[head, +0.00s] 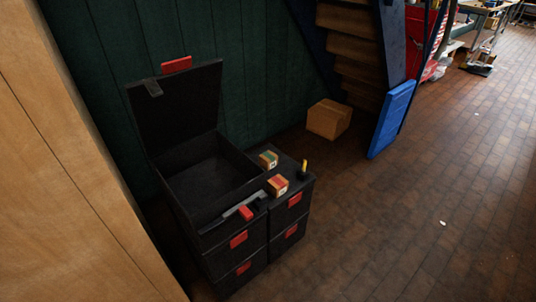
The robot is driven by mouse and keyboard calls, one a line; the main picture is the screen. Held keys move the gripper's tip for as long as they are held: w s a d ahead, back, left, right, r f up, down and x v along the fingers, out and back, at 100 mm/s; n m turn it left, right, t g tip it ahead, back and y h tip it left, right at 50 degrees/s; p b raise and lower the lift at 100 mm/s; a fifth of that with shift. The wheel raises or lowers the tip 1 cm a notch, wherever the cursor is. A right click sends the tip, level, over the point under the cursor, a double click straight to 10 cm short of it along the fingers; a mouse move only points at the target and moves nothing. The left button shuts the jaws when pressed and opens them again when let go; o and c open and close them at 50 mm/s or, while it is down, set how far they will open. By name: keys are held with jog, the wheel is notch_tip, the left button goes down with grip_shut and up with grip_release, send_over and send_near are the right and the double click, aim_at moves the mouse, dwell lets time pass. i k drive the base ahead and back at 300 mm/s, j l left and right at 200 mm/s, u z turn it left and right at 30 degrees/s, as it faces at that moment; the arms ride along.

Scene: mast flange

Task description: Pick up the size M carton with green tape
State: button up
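Two small cartons stand on top of the right black toolbox stack in the head view. The farther carton (268,160) seems to have green tape across its top and a small pale label on its front. The nearer carton (277,186) has tape that looks reddish, and a pale label too. The size letters are too small to read. The two cartons look apart, with a small gap between them. My gripper is not in view.
An open black toolbox (162,200) with its lid raised stands left of the cartons. A grey tool (232,210) lies along its front. A yellow-and-black object (303,168) stands right of the cartons. A larger brown carton (328,118) sits on the floor.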

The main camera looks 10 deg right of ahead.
aim_at(268, 160)
jog(key=i+j, duration=0.1)
jog(key=i, duration=0.35)
jog(key=i+j+z, duration=0.1)
jog(key=i, duration=0.4)
jog(key=i+j, duration=0.15)
jog(key=i, duration=0.3)
jog(key=i+j, duration=0.15)
jog(key=i, duration=0.3)
jog(key=i+j+z, duration=0.1)
jog(key=i, duration=0.4)
